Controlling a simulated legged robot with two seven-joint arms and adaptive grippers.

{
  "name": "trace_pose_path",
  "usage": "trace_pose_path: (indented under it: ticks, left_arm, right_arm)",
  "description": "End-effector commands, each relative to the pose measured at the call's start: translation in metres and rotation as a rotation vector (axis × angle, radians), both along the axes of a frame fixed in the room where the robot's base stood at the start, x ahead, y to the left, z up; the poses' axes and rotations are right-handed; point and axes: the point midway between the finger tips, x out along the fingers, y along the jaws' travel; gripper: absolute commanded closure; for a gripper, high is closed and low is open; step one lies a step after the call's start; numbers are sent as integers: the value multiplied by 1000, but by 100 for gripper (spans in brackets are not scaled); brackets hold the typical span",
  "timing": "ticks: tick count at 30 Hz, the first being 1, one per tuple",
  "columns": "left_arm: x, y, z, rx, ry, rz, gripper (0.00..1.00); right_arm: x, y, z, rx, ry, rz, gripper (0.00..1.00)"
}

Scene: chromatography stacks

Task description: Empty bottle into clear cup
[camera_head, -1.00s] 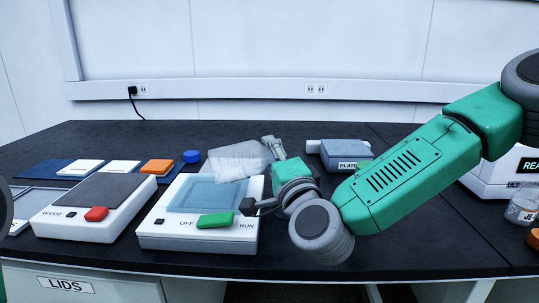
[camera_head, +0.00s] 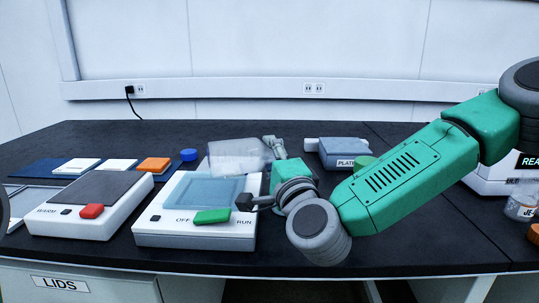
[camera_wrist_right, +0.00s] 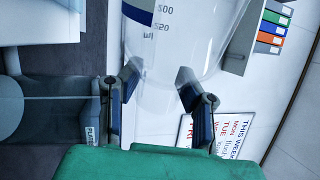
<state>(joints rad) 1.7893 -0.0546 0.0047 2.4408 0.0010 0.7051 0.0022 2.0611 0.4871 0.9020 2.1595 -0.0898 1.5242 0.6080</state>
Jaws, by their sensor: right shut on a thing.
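A clear graduated vessel (camera_head: 238,157) lies tilted, nearly on its side, above the back of the RUN device. I cannot tell if it is the bottle or the cup. My right gripper (camera_head: 258,173) is shut on it. In the right wrist view the vessel (camera_wrist_right: 178,42) shows printed volume marks and sits between both fingers of the gripper (camera_wrist_right: 158,88). I cannot make out contents in it. A clear jar (camera_head: 522,206) with a partly cut-off label stands at the right edge. My left gripper is not in view.
The RUN device (camera_head: 160,232) carries a bluish see-through tray (camera_head: 205,190) and a green switch (camera_head: 212,216). A WARM device (camera_head: 60,222) stands left. Small pads (camera_head: 118,165) and a blue cap (camera_head: 188,155) lie behind. A PLATE box (camera_head: 345,151) stands beyond my right arm.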

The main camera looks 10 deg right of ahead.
Motion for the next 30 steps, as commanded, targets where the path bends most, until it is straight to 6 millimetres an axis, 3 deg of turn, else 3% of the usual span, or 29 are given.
trace_pose_path:
  ticks: [30]
  left_arm:
    - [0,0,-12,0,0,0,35]
  right_arm:
    - [1,-6,-1,222,18,0,100]
